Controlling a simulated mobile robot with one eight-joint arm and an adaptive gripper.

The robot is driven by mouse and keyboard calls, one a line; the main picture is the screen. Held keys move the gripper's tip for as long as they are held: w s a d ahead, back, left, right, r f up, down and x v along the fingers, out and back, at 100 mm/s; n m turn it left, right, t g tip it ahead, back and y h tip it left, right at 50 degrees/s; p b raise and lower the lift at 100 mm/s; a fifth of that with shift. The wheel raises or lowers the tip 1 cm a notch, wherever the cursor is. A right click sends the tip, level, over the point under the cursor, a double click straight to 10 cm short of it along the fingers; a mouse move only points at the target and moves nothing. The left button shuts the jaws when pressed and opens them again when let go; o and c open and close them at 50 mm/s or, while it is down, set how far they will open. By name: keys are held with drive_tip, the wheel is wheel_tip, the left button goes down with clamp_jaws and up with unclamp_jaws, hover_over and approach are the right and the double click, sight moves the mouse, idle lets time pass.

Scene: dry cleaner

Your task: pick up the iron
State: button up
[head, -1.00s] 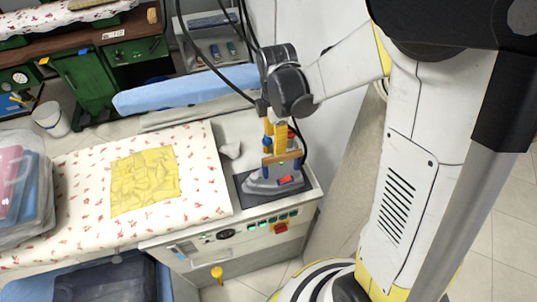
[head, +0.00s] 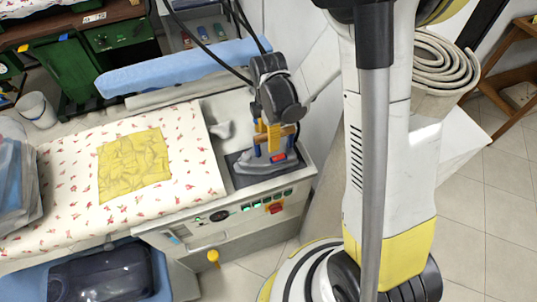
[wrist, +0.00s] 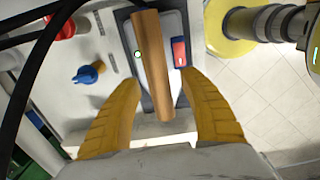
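The iron (head: 262,164) is grey with a brown wooden handle and a red patch on its side. It sits on a dark pad (head: 240,179) at the right end of the ironing table. In the wrist view its wooden handle (wrist: 152,65) runs lengthwise between the fingers. My gripper (wrist: 162,100) has yellow fingers spread wide on both sides of the handle, with gaps to each side. In the head view my gripper (head: 268,140) points down over the iron, and my wrist hides part of it.
The table's front has a control panel (head: 250,207) with a red switch. A yellow cloth (head: 135,165) lies on the flowered cover (head: 190,175) to the left. A blue padded board (head: 180,66) stands behind. Dark cables hang near my wrist. Tiled floor is open at right.

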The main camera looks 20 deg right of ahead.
clamp_jaws()
drive_tip(key=shift+r, duration=0.1)
